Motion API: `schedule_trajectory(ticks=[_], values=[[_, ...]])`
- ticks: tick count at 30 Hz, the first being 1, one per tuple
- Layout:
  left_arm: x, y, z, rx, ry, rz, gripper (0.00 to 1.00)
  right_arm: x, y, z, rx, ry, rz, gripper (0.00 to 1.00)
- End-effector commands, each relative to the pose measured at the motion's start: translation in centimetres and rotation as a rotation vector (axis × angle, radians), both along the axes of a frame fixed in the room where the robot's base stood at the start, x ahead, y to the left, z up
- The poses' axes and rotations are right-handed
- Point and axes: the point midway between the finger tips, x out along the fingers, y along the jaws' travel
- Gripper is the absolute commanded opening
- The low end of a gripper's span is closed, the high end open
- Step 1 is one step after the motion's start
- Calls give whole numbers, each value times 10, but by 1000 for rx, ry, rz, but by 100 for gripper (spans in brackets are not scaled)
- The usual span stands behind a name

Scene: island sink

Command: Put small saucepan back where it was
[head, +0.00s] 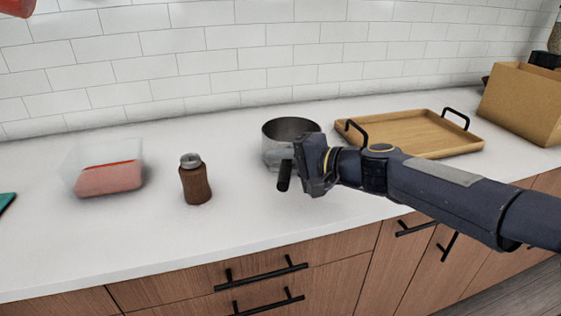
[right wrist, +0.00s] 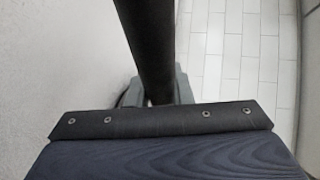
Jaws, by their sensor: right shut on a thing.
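The small saucepan (head: 289,131) is a grey metal pot with a dark handle (head: 284,176). It is upright over the white counter, left of the wooden tray; I cannot tell whether its base touches the counter. My right gripper (head: 287,170) is in front of the pot, shut on its handle, and hides part of the pot's front. In the right wrist view the dark handle (right wrist: 150,50) runs up from between the fingers (right wrist: 158,92). My left gripper is not in view.
A wooden tray (head: 455,150) with black handles lies right of the pot. A brown bottle (head: 195,182) and a clear container with red contents (head: 108,179) stand to the left. A cardboard box (head: 520,103) is at the far right. The counter between bottle and pot is clear.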

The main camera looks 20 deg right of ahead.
Motion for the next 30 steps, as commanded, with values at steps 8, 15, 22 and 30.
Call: schedule_trajectory(ticks=[8,15,22,30], values=[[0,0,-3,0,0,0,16,0,0,-2,0,0,0,41],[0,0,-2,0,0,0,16,0,0,-2,0,0,0,41],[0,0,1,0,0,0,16,-11,-11,6,-1,-2,-5,41],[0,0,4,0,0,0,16,-52,-50,21,-1,-2,-5,41]])
